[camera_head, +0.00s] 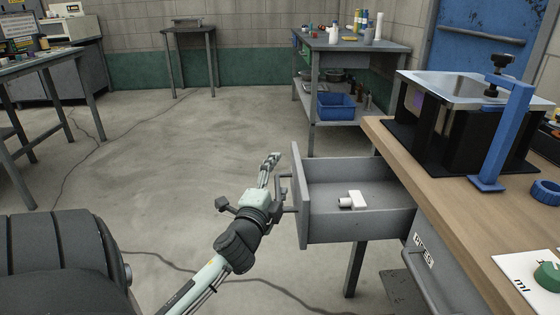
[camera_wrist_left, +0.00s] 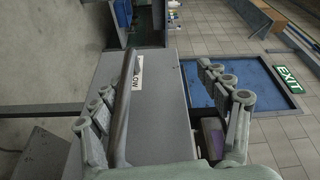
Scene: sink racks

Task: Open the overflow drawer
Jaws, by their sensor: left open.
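The overflow drawer (camera_head: 350,228) is grey and stands pulled out from under the wooden bench top, its inside showing. A white fitting (camera_head: 352,201) lies in it. Its front carries a bar handle (camera_head: 284,188). In the left wrist view the drawer front (camera_wrist_left: 165,115) shows a label (camera_wrist_left: 137,70) ending in "OW", with the handle (camera_wrist_left: 123,110) across it. My left gripper (camera_head: 269,168) is open just outside the drawer front; its fingers (camera_wrist_left: 155,78) spread wide, with the handle between them, close to the left finger. Contact cannot be told. My right gripper is not in view.
Below is a shut drawer labelled "PIPES" (camera_head: 424,250). On the bench top (camera_head: 440,207) are a metal sink (camera_head: 455,88), a blue clamp (camera_head: 507,130) and a green part (camera_head: 548,276). A shelf table with a blue bin (camera_head: 336,106) stands behind.

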